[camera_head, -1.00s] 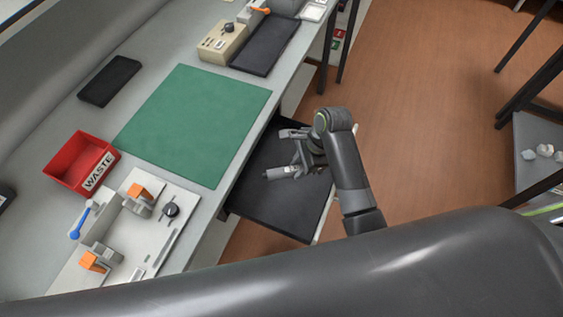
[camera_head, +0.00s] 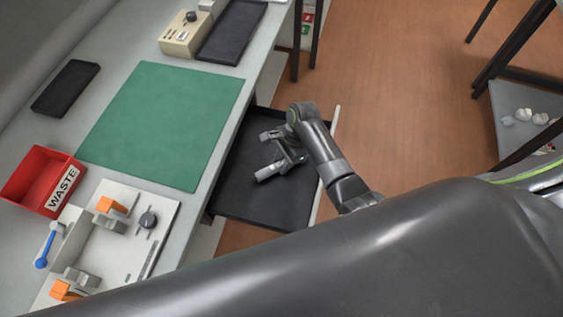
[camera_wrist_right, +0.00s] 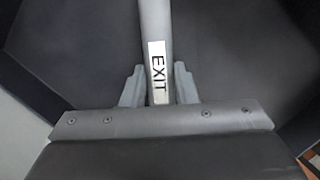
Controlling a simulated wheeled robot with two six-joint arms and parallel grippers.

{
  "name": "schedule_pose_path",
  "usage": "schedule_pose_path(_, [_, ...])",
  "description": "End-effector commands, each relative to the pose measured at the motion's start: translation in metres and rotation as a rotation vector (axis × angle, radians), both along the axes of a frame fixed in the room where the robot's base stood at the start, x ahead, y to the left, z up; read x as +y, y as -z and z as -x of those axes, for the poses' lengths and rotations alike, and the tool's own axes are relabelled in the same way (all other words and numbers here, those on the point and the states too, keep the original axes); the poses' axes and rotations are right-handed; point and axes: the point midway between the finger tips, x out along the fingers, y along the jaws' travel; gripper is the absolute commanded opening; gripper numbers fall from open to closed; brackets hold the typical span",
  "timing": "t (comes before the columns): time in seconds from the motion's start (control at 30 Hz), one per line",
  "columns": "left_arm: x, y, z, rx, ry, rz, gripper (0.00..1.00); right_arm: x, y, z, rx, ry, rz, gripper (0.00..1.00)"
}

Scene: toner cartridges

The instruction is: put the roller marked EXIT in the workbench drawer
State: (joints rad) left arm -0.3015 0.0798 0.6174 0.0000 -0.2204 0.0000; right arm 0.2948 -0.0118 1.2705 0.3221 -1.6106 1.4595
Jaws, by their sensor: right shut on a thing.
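The EXIT roller (camera_wrist_right: 155,40) is a grey cylinder with a white label reading EXIT, seen in the right wrist view. My right gripper (camera_wrist_right: 158,88) is shut on it, with one finger on each side of the label. In the head view the right gripper (camera_head: 280,163) is over the open workbench drawer (camera_head: 240,198), and the roller's light end (camera_head: 268,172) shows beside the fingers. The drawer is a dark, shallow tray pulled out from under the bench. I cannot tell whether the roller touches the drawer floor. My left gripper is not in view.
The bench carries a green mat (camera_head: 160,120), a red WASTE bin (camera_head: 38,182), a white fixture with orange clamps (camera_head: 125,235), a black tray (camera_head: 230,35) and a beige box (camera_head: 187,35). A side shelf (camera_head: 515,135) with white pieces stands at right.

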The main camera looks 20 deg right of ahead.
Motion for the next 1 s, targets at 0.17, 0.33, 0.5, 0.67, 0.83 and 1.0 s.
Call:
schedule_pose_path(0.17, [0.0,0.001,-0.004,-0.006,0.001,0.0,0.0,0.0,0.006,-0.001,-0.002,0.001,0.001,0.0])
schedule_pose_path(0.33, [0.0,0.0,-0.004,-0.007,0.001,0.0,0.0,0.0,0.006,0.0,-0.002,0.001,0.001,0.0])
schedule_pose_path(0.5, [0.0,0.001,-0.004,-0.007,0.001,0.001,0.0,0.0,0.011,0.0,0.0,0.001,0.0,0.0])
schedule_pose_path(0.67, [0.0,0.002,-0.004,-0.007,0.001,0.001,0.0,-0.001,0.018,0.001,0.003,0.001,0.003,0.0])
schedule_pose_path(0.83, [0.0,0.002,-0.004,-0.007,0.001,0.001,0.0,-0.002,0.022,0.003,0.007,0.001,0.005,0.0])
schedule_pose_path(1.0, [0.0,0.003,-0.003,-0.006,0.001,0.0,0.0,-0.003,0.023,0.004,0.008,0.001,0.008,0.48])
